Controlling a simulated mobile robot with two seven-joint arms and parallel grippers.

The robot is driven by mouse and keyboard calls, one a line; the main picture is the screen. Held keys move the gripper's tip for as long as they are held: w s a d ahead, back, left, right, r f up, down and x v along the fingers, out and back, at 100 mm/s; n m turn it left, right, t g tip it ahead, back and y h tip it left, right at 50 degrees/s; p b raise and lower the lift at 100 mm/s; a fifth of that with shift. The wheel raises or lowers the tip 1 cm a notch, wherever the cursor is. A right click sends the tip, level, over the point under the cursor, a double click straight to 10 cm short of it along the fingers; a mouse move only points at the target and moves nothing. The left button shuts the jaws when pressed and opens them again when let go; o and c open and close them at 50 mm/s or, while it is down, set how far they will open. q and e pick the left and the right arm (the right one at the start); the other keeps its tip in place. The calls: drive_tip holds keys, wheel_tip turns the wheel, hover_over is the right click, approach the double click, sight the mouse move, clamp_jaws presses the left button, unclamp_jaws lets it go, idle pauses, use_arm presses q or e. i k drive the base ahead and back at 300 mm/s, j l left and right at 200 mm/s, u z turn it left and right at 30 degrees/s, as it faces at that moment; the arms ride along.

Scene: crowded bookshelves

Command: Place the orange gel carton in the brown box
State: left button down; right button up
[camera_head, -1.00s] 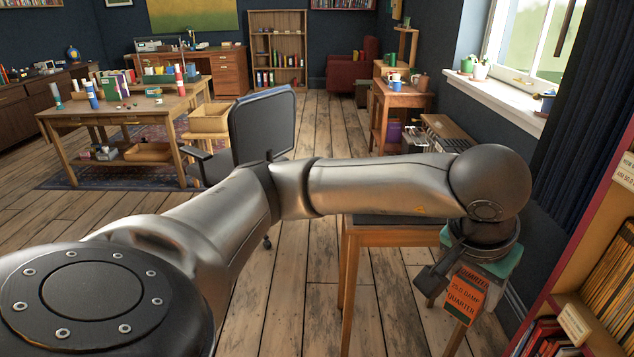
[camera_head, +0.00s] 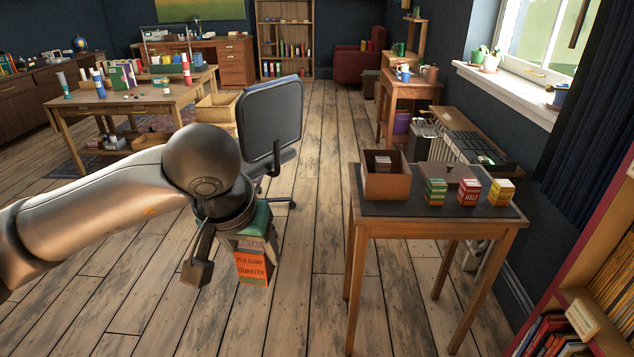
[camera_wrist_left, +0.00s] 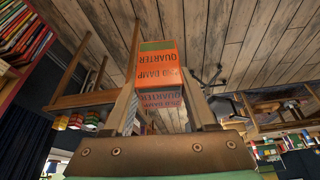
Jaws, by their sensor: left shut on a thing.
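My left gripper (camera_head: 235,258) is shut on an orange carton (camera_head: 253,264) with dark lettering and holds it upright above the floor, left of the small table. In the left wrist view the carton (camera_wrist_left: 158,72) sits between the two fingers (camera_wrist_left: 160,108), its lettering reading "DAMP QUARTER". The brown box (camera_head: 387,188) stands open on the small table at the right, apart from the carton. Something small shows inside it, too small to read. My right gripper is not in view.
The small table (camera_head: 440,228) also bears a green and orange carton (camera_head: 435,192), a red carton (camera_head: 468,193) and a yellow carton (camera_head: 500,192) right of the box. An office chair (camera_head: 272,125) stands behind my gripper. A bookshelf (camera_head: 590,280) borders the right edge.

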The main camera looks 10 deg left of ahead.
sight(384, 192)
drive_tip(key=i+l+u, duration=0.6)
drive_tip(key=l+u, duration=0.2)
drive_tip(key=i+l, duration=0.2)
drive_tip(key=l, duration=0.2)
drive_tip(key=i+l, duration=0.2)
drive_tip(key=l, duration=0.2)
drive_tip(key=i+l, duration=0.2)
drive_tip(key=l, duration=0.15)
